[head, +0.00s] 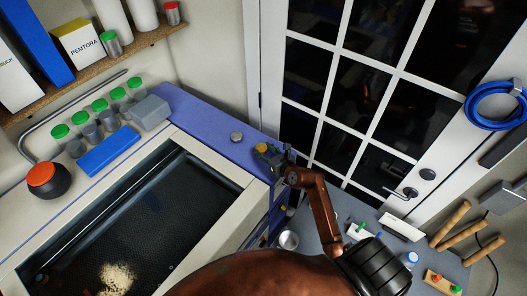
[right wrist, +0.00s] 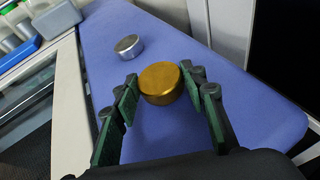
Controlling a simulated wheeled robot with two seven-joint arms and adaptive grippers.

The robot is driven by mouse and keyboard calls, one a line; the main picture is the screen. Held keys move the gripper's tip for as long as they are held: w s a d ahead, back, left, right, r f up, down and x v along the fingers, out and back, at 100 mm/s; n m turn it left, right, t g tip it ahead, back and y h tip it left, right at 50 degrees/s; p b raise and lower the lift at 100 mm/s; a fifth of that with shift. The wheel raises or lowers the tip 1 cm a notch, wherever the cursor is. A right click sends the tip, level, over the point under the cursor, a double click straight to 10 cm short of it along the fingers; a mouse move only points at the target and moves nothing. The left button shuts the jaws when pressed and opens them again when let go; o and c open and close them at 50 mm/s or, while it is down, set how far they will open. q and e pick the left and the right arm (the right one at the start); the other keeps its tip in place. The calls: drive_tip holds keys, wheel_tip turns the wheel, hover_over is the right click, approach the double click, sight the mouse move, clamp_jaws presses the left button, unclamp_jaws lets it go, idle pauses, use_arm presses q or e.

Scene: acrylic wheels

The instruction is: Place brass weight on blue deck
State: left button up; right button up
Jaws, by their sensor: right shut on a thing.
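The brass weight (head: 261,148) is a short gold cylinder at the right end of the blue deck (head: 200,118). In the right wrist view the brass weight (right wrist: 161,83) sits between the green-padded fingers of my right gripper (right wrist: 168,98), with the blue deck (right wrist: 245,95) behind it. My right gripper (head: 270,158) is shut on the weight. I cannot tell whether the weight's underside touches the deck. A silver weight (head: 236,137) stands on the deck to the left, and it also shows in the right wrist view (right wrist: 130,46). My left gripper is not in view.
A sunken dark basin (head: 150,215) lies in front of the deck. A grey box (head: 150,112), a blue block (head: 107,150) and several green-capped jars stand to the left. A metal cup (head: 288,240) is below the deck's right end. A glazed door (head: 350,95) stands behind.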

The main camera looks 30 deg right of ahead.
drive_tip(key=shift+s+f, duration=0.15)
drive_tip(key=shift+f, duration=0.95)
drive_tip(key=o, duration=1.1)
drive_tip(key=shift+a+f, duration=0.1)
drive_tip(key=shift+f, duration=0.05)
drive_tip(key=o, duration=0.4)
drive_tip(key=shift+f, duration=0.2)
drive_tip(key=shift+r, duration=0.15)
drive_tip(key=v, duration=0.4)
drive_tip(key=r+v, duration=0.1)
drive_tip(key=v, duration=0.7)
drive_tip(key=shift+r+b, duration=0.3)
